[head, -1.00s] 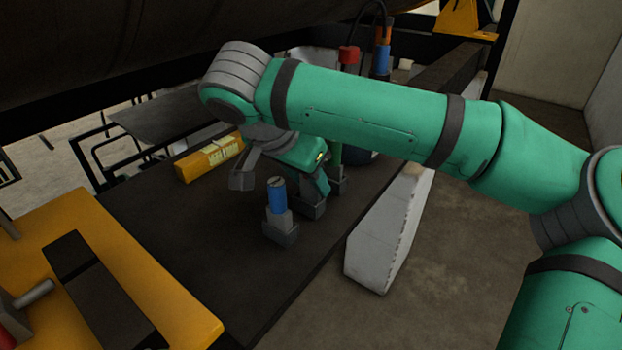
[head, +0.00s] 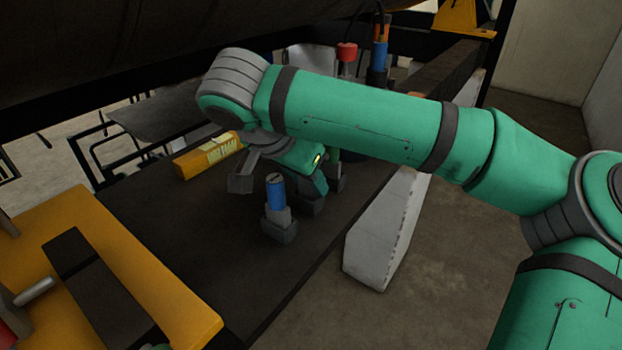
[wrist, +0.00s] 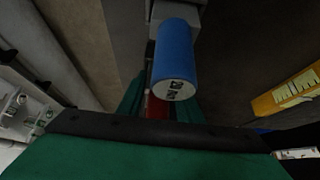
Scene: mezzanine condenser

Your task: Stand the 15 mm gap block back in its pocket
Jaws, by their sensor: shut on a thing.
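My gripper (head: 318,186) points down over the middle grey pocket (head: 312,207). In the wrist view its green fingers (wrist: 158,100) are shut on a red block (wrist: 157,109), mostly hidden behind the blue block and my wrist. No label shows on it, so I cannot confirm that it is the 15 mm gap block. The head view hides it behind the gripper, so I cannot tell whether its foot is inside the pocket. A blue block (head: 275,192) with a marked end stands upright in the front grey pocket (head: 280,231), close beside the gripper; it also shows in the wrist view (wrist: 174,55).
A green post (head: 336,156) stands at the rear pocket (head: 336,184), just behind the gripper. A yellow labelled box (head: 208,156) lies on the dark bench (head: 205,220) to the left. A yellow platform (head: 110,250) is at front left. The bench's right edge is close.

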